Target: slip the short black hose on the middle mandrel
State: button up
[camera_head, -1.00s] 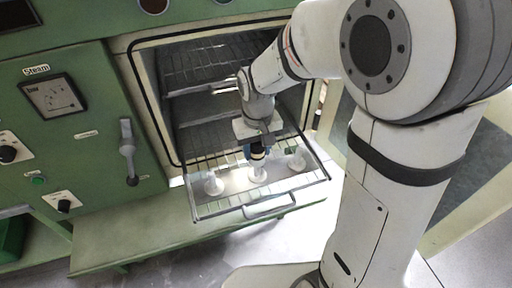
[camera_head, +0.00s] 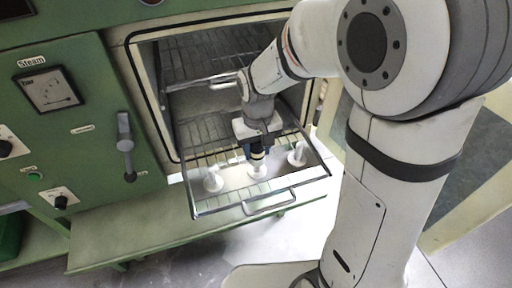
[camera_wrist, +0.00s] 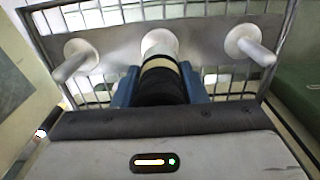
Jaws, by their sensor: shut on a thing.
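Three white mandrels stand in a row on a plate on the pulled-out rack. In the head view they are the left mandrel (camera_head: 212,181), the middle mandrel (camera_head: 258,172) and the right mandrel (camera_head: 297,154). My gripper (camera_head: 256,150) is above the middle mandrel, its blue fingers shut on the short black hose (camera_wrist: 162,84). In the wrist view the hose has a light band near its far end and lines up with the middle mandrel (camera_wrist: 159,42). The hose's end is at the mandrel; I cannot tell how far it is over it.
The wire rack (camera_head: 203,130) extends from the open oven chamber, with a handle (camera_head: 270,203) at its front. The side mandrels flank my gripper closely. A green panel with a gauge (camera_head: 48,90) and lever (camera_head: 125,145) stands left.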

jog(key=shift+f+b, duration=0.6)
jog(key=shift+f, duration=0.3)
jog(key=shift+f+b, duration=0.85)
jog(key=shift+f, duration=0.3)
jog(key=o, duration=1.2)
notch_tip(320, 180, up, 8)
jog(key=shift+f, duration=0.1)
